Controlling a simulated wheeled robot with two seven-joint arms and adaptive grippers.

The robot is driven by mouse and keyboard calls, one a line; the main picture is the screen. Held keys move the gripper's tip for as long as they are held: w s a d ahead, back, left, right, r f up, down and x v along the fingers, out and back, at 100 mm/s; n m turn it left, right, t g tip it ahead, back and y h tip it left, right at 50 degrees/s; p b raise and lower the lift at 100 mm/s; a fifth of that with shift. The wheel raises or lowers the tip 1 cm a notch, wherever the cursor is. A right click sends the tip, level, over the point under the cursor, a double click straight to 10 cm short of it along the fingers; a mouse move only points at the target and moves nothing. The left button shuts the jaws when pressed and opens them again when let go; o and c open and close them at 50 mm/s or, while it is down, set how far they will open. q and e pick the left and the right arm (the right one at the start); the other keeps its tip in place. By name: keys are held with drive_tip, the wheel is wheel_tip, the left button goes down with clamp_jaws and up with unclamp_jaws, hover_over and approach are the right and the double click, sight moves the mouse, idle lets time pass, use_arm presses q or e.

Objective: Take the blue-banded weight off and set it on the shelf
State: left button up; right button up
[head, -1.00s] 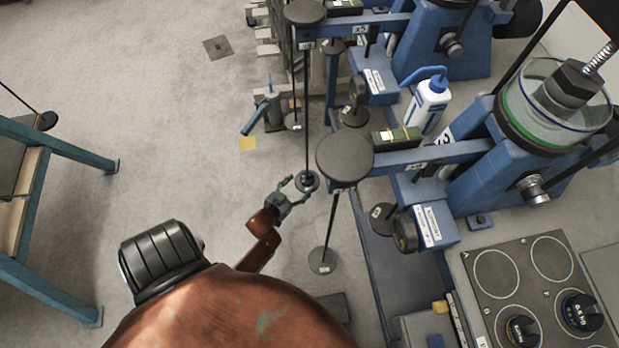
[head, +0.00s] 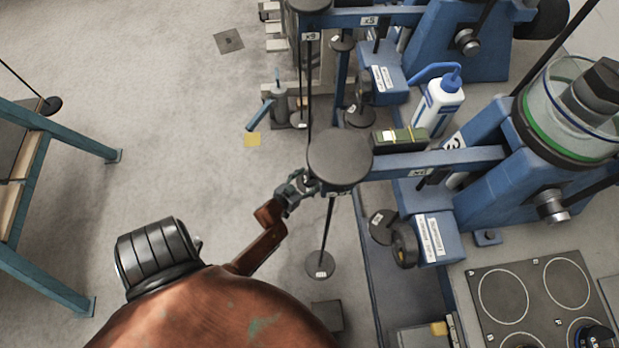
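The large grey disc (head: 339,157) of the lever partly covers the weight and fingertips, so contact cannot be told. No blue band can be made out on the weight at this size. The dark grey ring-marked plate, perhaps the shelf (head: 531,277), is at the lower right. My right gripper is not in view.
A second rod ends in a grey disc (head: 320,265) below the gripper. A dark weight (head: 592,335) stands on the plate's lower corner. Open floor (head: 190,130) lies left.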

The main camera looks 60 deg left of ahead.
use_arm(q)
drive_tip(key=c, duration=1.3)
drive_tip(key=shift+c, duration=0.6)
drive_tip(key=shift+r, duration=0.2)
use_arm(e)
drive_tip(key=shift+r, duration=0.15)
